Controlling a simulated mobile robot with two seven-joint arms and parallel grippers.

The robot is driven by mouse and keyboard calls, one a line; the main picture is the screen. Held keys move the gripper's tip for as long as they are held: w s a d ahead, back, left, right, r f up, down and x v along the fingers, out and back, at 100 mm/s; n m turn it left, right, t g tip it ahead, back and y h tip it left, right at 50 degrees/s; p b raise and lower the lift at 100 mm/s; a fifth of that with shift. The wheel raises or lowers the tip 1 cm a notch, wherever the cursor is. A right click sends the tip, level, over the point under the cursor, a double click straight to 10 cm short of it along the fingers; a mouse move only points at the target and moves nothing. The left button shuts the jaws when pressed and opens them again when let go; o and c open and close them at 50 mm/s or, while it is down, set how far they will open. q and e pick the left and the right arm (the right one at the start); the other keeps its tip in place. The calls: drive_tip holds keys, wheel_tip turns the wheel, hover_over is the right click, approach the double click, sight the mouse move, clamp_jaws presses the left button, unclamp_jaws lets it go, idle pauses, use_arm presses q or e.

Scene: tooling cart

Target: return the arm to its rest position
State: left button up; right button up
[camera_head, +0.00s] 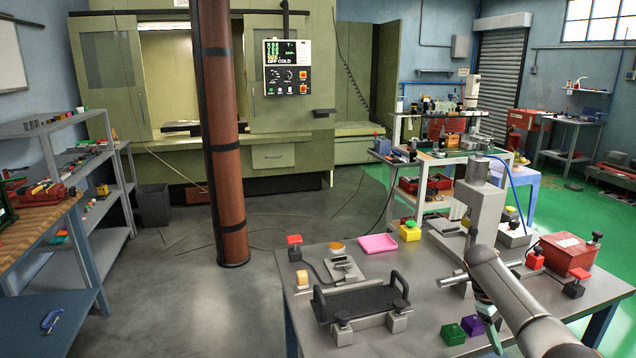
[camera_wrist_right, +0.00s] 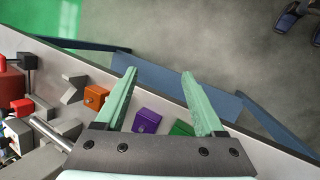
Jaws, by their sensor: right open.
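My right arm (camera_head: 515,295) reaches in from the lower right over the front right of the grey table (camera_head: 427,283). My right gripper (camera_head: 488,325) is at its lower part, beside the purple block (camera_head: 472,325) and green block (camera_head: 453,334). In the right wrist view the two pale green fingers of the right gripper (camera_wrist_right: 158,75) stand apart with nothing held between them. The purple block (camera_wrist_right: 147,121) and green block (camera_wrist_right: 181,128) lie near the finger bases in that picture, and the fingertips extend over the table edge. My left gripper is not in view.
A black two-handled tray (camera_head: 360,302) stands at the table's front left. A red box (camera_head: 567,253) stands at the right. An orange block (camera_wrist_right: 96,97) lies left of the fingers in the wrist view. Open floor lies left of the table.

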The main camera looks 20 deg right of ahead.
drive_tip(key=s+a+f+n+t+h, duration=0.1)
drive_tip(key=a+f+t, duration=0.1)
drive_tip(key=f, duration=0.5)
drive_tip(key=a+f+n+t, duration=0.1)
drive_tip(key=a+f+t, duration=0.1)
drive_tip(key=f, duration=0.5)
drive_tip(key=s+a+f+n+t+y, duration=0.2)
drive_tip(key=s+a+f+t, duration=0.1)
drive_tip(key=s+a+f, duration=0.4)
drive_tip(key=s+a+r+t+y, duration=0.35)
drive_tip(key=s+a+y, duration=0.25)
drive_tip(key=s+a, duration=1)
drive_tip(key=w+a+m+t, duration=0.1)
drive_tip(key=w+a+m, duration=0.2)
drive_tip(key=a, duration=0.9)
drive_tip(key=shift+f+m, duration=0.2)
drive_tip(key=shift+m, duration=0.4)
drive_tip(key=shift+t, duration=0.25)
